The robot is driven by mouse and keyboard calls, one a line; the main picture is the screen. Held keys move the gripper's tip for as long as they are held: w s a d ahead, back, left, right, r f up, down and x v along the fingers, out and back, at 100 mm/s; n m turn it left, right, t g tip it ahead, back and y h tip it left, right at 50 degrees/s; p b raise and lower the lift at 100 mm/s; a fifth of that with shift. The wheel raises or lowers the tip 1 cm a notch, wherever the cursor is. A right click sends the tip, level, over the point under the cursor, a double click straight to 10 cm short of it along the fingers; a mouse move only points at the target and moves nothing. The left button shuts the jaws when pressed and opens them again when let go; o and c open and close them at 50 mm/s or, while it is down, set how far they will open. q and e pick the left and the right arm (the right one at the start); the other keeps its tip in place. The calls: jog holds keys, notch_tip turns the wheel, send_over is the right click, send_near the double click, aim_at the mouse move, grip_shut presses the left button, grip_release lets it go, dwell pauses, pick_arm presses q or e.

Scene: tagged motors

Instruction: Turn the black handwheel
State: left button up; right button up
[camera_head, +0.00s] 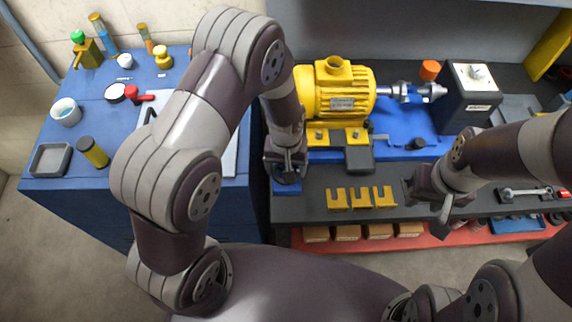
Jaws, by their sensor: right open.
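My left gripper (286,160) points down at the near left corner of the blue motor base. A dark round part (287,179), which looks like the black handwheel, sits right under it on a blue block. The gripper hides much of this part, and I cannot tell whether the fingers touch it or how far apart they are. My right gripper (436,200) is open and empty, above the front of the bench at the right. The yellow motor (335,92) lies on the blue base, with its silver shaft pointing right.
A dark grey box (470,97) stands right of the shaft, with an orange cylinder (429,70) behind. Several yellow brackets (361,198) lie at the front. A blue side table (60,187) at the left holds small items. A wrench (525,191) lies at the right.

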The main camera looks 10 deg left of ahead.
pick_arm(q)
jog(key=o, duration=1)
jog(key=shift+w+r, duration=0.1)
notch_tip(320, 180, up, 13)
jog(key=shift+f+b, duration=0.15)
jog(key=shift+b, duration=0.65)
